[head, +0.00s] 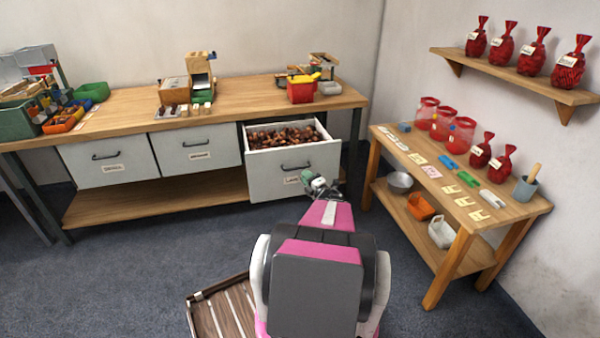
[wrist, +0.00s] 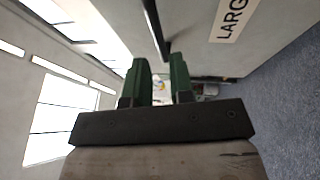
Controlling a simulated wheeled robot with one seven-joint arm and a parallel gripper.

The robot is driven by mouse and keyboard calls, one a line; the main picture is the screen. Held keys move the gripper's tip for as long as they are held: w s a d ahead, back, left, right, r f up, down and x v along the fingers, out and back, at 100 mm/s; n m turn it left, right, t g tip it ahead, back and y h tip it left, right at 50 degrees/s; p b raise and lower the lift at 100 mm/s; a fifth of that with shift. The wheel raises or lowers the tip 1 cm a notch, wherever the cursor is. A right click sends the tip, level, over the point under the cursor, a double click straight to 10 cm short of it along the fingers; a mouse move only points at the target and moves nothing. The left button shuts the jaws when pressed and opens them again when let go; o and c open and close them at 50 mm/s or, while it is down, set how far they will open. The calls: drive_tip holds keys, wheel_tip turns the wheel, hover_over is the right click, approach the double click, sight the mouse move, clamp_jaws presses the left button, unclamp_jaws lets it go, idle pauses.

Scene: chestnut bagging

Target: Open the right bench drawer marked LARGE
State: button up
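The right bench drawer (head: 262,178) stands pulled out from the bench, with chestnuts (head: 285,136) showing inside. Its dark bar handle (head: 297,168) is on the front above a pale label (head: 291,180). In the wrist view the label (wrist: 232,18) reads "LARG" before the frame edge cuts it. My gripper (head: 320,185) is close to the drawer front, to the right of and below the handle. In the wrist view my two green fingers (wrist: 160,68) are apart with a gap between them. The handle (wrist: 155,25) shows beyond the fingertips, and I see nothing gripped.
Two shut drawers (head: 105,158) (head: 197,148) are to the left under the bench top (head: 130,104). A side table (head: 520,212) with bags and jars stands at the right. A slatted wooden crate (head: 222,312) is on the floor beside my base. Open floor (head: 120,260) lies left.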

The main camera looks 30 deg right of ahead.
drive_tip(key=shift+v, duration=2.15)
